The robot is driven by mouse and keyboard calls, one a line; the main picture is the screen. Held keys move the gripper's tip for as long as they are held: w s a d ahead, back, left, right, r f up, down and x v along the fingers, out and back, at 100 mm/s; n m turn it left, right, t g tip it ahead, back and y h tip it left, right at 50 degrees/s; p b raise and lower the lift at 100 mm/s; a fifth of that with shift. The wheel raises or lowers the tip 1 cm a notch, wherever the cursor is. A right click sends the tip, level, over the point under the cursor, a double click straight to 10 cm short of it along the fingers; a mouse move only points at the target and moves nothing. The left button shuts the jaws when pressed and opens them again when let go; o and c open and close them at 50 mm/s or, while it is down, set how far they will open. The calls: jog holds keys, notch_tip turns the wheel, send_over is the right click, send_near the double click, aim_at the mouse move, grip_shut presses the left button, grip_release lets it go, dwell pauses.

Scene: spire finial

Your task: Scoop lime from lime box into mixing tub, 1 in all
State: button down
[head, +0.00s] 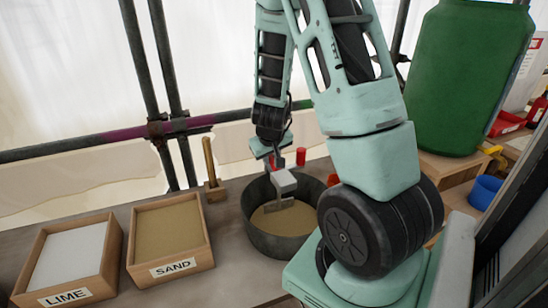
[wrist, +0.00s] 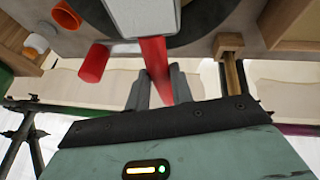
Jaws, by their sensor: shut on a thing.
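The lime box (head: 112,262) is a wooden tray of white powder with a LIME label, at the lower left of the head view. The mixing tub (head: 262,238) is a round dark tub with sand-coloured material in its bottom. My gripper (head: 273,158) is above the tub's far side. In the wrist view, its fingers (wrist: 160,88) are shut on the red handle of a scoop (wrist: 138,18). The scoop's grey head (head: 284,183) hangs inside the tub's outline, tilted. Whether it holds anything, or touches the tub's contents, I cannot tell.
The sand box (head: 205,240) stands between lime box and tub. A wooden-handled tool (head: 209,163) stands behind it. A red cylinder (head: 301,156) and an orange object (head: 333,179) are behind the tub. A green barrel (head: 465,75) and blue bucket (head: 487,192) stand right.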

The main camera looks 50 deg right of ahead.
jog(key=shift+r, duration=0.1)
jog(key=h+p, duration=0.1)
jog(key=p, duration=0.2)
jog(key=shift+a+g, duration=0.3)
jog(key=shift+a, duration=0.05)
jog(key=shift+w+a+f+n+g+h+b, duration=0.3)
jog(key=shift+a+f+g+h, duration=0.3)
jog(key=shift+h, duration=1.55)
jog(key=shift+w+a+f+n+g+h+b, duration=0.3)
jog(key=shift+a+f+g+h, duration=0.35)
jog(key=shift+h, duration=1.55)
jog(key=shift+w+a+f+n+g+h+b, duration=0.3)
jog(key=shift+g+h, duration=0.45)
jog(key=shift+h, duration=1.4)
jog(key=shift+a, duration=0.1)
